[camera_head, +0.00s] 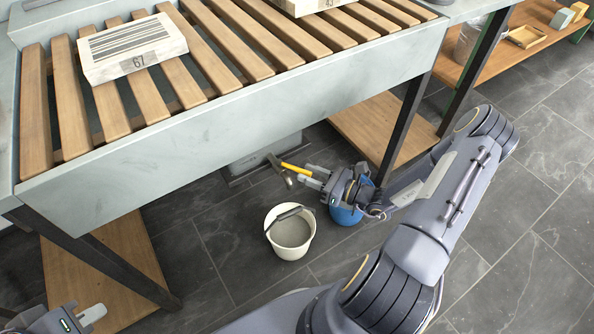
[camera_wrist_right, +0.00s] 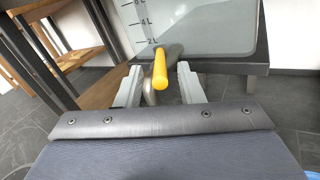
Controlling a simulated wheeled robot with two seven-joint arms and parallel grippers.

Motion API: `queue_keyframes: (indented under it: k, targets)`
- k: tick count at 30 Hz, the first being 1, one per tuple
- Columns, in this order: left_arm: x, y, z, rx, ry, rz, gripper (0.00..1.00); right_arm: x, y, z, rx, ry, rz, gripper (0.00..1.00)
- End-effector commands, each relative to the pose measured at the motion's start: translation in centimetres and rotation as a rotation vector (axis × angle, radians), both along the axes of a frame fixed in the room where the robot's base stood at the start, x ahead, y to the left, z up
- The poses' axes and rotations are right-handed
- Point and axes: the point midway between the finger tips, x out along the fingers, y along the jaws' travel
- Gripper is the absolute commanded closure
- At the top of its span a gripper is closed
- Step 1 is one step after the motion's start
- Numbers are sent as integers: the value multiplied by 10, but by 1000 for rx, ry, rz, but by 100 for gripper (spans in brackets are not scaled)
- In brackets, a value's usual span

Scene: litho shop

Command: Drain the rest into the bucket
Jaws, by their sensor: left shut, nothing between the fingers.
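A grey tank (camera_head: 262,153) stands under the slatted table, mostly hidden in the head view. In the right wrist view the tank (camera_wrist_right: 215,32) shows litre marks. Its tap has a yellow lever (camera_head: 295,168) and a dark metal spout (camera_head: 279,172). A cream bucket (camera_head: 290,254) with a dark handle stands on the floor below the spout, with grey contents inside. My right gripper (camera_head: 312,177) is open at the lever. In the wrist view the yellow lever (camera_wrist_right: 160,72) lies between its fingers, with gaps at both sides. My left gripper (camera_head: 92,315) is shut and empty at the lower left edge.
The table's front rim (camera_head: 240,110) overhangs the tank. A stone marked 67 (camera_head: 132,46) lies on its slats. A blue container (camera_head: 346,214) stands behind my right gripper, partly hidden. Dark legs and wooden lower shelves flank the tap. The tiled floor in front of the bucket is clear.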

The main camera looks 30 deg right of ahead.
Motion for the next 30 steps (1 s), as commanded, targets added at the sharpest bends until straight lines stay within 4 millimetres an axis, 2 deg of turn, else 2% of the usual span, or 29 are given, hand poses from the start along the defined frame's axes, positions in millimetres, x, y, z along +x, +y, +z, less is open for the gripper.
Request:
queue_keyframes:
  k: [6, 17, 25, 30]
  targets:
    - [0, 0, -8, 0, 0, 0, 100, 23, 16, -1, -1, -2, 3, 66]
    - [0, 0, -8, 0, 0, 0, 100, 28, 19, 0, -3, -1, 1, 66]
    - [0, 0, -8, 0, 0, 0, 100, 28, 19, 0, -2, -2, 1, 100]
    - [0, 0, -8, 0, 0, 0, 100, 28, 19, 0, -3, -1, 1, 100]
